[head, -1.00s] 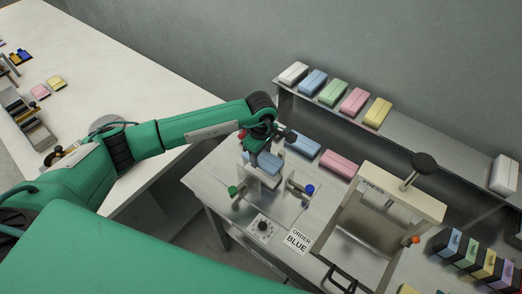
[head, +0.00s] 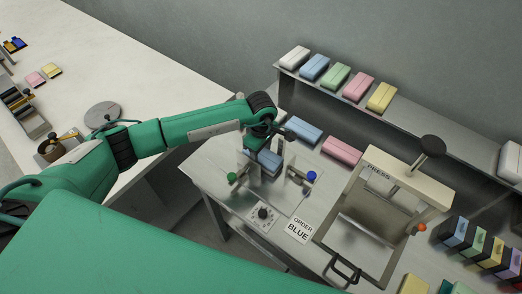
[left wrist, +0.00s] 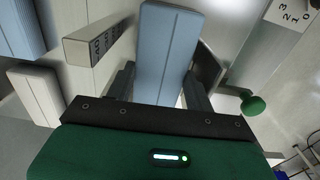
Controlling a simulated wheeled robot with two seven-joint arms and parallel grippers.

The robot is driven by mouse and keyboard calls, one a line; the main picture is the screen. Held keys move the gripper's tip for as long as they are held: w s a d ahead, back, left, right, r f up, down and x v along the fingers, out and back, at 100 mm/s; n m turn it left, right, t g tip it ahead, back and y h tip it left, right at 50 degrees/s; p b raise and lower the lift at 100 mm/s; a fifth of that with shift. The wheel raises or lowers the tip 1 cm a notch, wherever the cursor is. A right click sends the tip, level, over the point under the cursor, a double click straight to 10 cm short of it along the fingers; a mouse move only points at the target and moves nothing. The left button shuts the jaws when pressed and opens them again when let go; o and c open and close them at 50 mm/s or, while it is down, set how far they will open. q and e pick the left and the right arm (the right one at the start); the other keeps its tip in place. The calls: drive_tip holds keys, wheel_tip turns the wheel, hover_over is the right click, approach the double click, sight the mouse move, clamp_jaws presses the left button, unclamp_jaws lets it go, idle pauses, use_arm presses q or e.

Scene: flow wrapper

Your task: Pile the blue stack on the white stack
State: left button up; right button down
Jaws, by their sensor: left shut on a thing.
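My left gripper (head: 264,150) is shut on a blue stack (head: 270,163) and points down over the small station on the near table. The held blue stack (left wrist: 165,50) also shows between the fingers in the left wrist view. Whether anything lies directly beneath it is hidden. A white stack (head: 294,57) sits at the left end of the back shelf, and another white stack (head: 511,161) stands far right. A second blue stack (head: 303,130) lies on the table behind the gripper, and a third (head: 314,67) is on the shelf. My right gripper is not in view.
The station has a green knob (head: 232,177), a blue knob (head: 311,176) and a dial (head: 263,214). An order card reading BLUE (head: 298,230) lies before it. A pink stack (head: 342,151) and a press (head: 385,205) stand to the right.

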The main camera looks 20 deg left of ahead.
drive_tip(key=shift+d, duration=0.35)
use_arm(q)
drive_tip(key=shift+f+b, duration=0.2)
drive_tip(key=shift+b, duration=0.1)
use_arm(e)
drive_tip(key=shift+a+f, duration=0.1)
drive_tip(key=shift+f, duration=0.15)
use_arm(q)
drive_tip(key=o, duration=0.9)
drive_tip(key=shift+o, duration=0.7)
drive_tip(key=shift+w+d+f, duration=0.1)
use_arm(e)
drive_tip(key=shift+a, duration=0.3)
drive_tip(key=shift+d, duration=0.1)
